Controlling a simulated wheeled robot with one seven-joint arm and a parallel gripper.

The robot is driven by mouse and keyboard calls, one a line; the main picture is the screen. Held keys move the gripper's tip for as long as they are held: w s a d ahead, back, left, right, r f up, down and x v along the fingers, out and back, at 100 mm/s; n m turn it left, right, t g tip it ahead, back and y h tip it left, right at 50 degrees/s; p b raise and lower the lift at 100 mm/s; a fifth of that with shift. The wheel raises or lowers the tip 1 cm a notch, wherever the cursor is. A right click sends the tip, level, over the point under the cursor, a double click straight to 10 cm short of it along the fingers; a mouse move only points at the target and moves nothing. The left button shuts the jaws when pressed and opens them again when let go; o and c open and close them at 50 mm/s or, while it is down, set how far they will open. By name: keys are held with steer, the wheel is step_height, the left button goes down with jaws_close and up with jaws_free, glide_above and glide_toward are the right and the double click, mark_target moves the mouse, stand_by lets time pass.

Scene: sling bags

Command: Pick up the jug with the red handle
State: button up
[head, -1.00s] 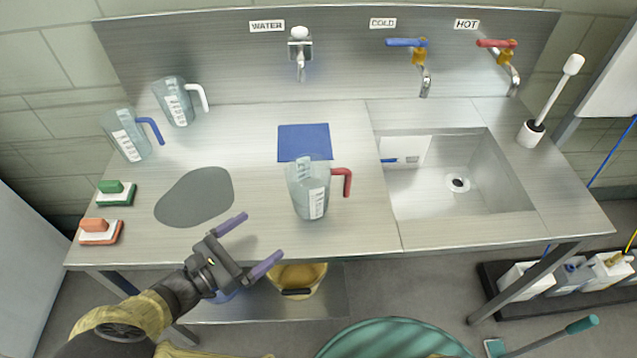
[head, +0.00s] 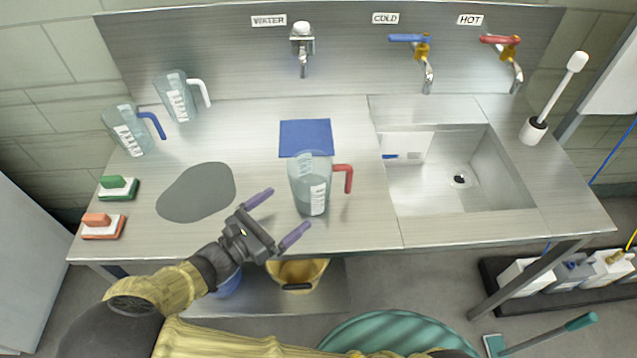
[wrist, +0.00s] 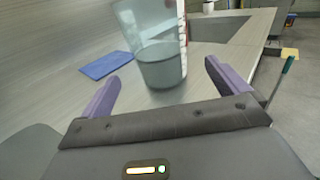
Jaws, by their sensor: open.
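The jug with the red handle (head: 312,186) stands upright on the steel counter, in front of a blue square mat. It is clear, with a white label and some liquid, and its red handle (head: 347,177) points right. The fingers also show in the wrist view (wrist: 160,88).
A blue-handled jug (head: 130,130) and a white-handled jug (head: 177,98) stand at the back left. The blue mat (head: 305,137) lies behind the jug. A grey patch (head: 197,192) and two brushes (head: 118,188) are left. The sink (head: 455,195) is right.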

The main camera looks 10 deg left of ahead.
mark_target(298, 199)
steer(key=x, duration=0.4)
steer(key=shift+w, duration=0.15)
steer(key=shift+p+x, duration=0.45)
steer(key=shift+x, duration=2.15)
steer(key=shift+d, duration=0.15)
steer(key=c, duration=1.3)
step_height(298, 199, up, 10)
